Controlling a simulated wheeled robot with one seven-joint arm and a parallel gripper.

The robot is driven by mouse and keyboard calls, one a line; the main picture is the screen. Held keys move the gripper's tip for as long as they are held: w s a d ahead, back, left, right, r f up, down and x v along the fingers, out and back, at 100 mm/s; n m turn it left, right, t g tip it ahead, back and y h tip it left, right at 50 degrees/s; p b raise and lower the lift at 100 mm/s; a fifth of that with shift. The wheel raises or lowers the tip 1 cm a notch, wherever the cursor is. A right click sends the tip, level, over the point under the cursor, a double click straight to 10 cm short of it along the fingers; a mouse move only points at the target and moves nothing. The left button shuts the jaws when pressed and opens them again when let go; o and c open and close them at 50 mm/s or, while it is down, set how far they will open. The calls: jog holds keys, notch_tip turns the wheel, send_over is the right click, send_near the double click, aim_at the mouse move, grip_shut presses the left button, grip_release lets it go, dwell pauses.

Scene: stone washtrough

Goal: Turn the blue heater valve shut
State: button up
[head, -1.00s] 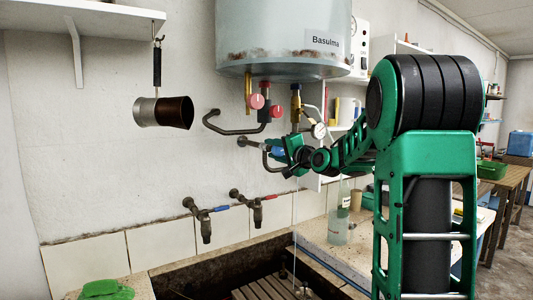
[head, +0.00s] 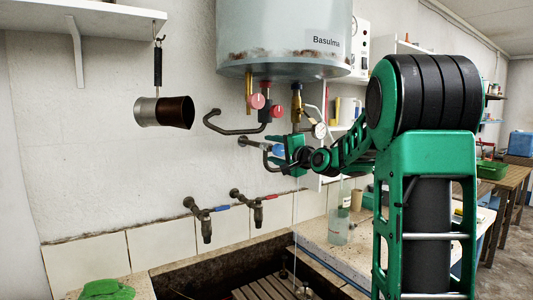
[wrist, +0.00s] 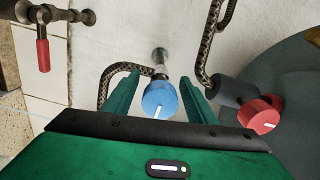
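The blue heater valve (wrist: 159,99) is a round knob on a pipe from the wall, with a white mark on its face pointing nearly straight down in the wrist view. My gripper (wrist: 160,72) is open, with one green finger on each side of the knob. Gaps show between the fingers and the knob, so I see no grip. In the head view my gripper (head: 284,154) is at the valve below the heater, and only a bit of the blue knob (head: 278,149) shows past it.
A red knob (wrist: 260,114) sits close right of my gripper in the wrist view. The heater tank (head: 284,35), a gauge (head: 319,130) and bent pipes crowd the space above. Two taps (head: 205,222) are on the wall below, over the stone trough (head: 190,272). A metal pot (head: 164,111) hangs at left.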

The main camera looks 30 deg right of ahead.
jog(key=shift+d, duration=0.1)
jog(key=s, duration=1)
jog(key=shift+s, duration=0.35)
jog(key=shift+d, duration=0.1)
jog(key=s+a+f+n+g, duration=0.3)
jog(key=s+f+g, duration=0.25)
jog(key=f, duration=0.45)
jog(key=s+a+f+n+g, duration=0.3)
jog(key=s+f+g, duration=0.1)
jog(key=s+f, duration=0.4)
jog(key=s+a+f+n+g, duration=0.1)
jog(key=s+f+g, duration=0.3)
jog(key=s, duration=0.7)
jog(key=s+a+f+n+g, duration=0.2)
jog(key=s+f, duration=0.5)
jog(key=s, duration=0.5)
jog(key=a+g, duration=0.1)
jog(key=g, duration=0.1)
jog(key=shift+s+g, duration=0.25)
jog(key=shift+g, duration=0.1)
